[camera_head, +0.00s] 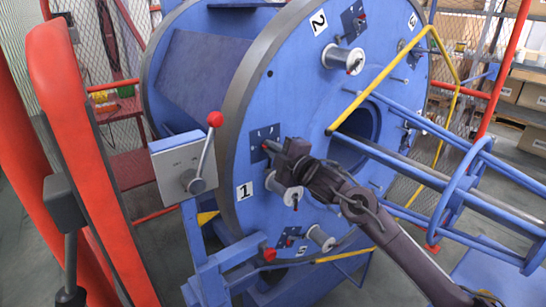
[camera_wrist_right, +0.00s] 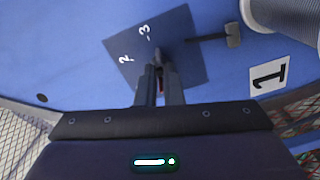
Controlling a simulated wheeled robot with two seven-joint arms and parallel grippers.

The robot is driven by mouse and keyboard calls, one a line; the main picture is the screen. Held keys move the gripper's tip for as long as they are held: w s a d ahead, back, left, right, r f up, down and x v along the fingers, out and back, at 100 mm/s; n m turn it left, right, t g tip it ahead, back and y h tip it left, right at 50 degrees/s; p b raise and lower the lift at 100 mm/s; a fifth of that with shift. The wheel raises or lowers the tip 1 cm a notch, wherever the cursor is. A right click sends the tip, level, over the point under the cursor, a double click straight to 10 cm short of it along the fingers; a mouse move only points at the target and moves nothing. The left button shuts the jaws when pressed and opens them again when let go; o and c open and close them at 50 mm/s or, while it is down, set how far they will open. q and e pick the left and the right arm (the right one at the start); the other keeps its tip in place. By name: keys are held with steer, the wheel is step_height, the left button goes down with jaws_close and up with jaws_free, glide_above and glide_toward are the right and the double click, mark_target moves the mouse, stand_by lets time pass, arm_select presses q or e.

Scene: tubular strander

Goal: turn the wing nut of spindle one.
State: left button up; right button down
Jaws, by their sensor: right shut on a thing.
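The spindle one plate (camera_head: 264,143) is a dark blue square on the face of the big blue disc, above the white label 1 (camera_head: 245,191). In the right wrist view the plate (camera_wrist_right: 190,55) shows white marks, among them a 2 and a 3. My right gripper (camera_head: 268,147) reaches in from the lower right to this plate. Its two fingers (camera_wrist_right: 158,78) are shut at the plate's middle on the wing nut (camera_wrist_right: 159,56), which is mostly hidden between them; a little red shows there. My left gripper is not in view.
A white spool (camera_head: 284,194) sits just below my right gripper. A grey control box (camera_head: 183,168) with a red-knobbed lever (camera_head: 214,120) stands left of the disc. Blue tubes (camera_head: 430,165) and a yellow bar (camera_head: 385,75) extend to the right. Red posts (camera_head: 80,130) stand at the left.

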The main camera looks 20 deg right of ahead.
steer(key=shift+f+n+b, duration=0.1)
steer(key=shift+n+b, duration=1.05)
steer(key=shift+n, duration=0.45)
steer(key=c, duration=1.6)
jaws_free()
steer(key=shift+o, duration=0.2)
steer(key=shift+s, duration=0.1)
steer(key=b+v, duration=0.2)
steer(key=v, duration=0.5)
steer(key=shift+s, duration=0.3)
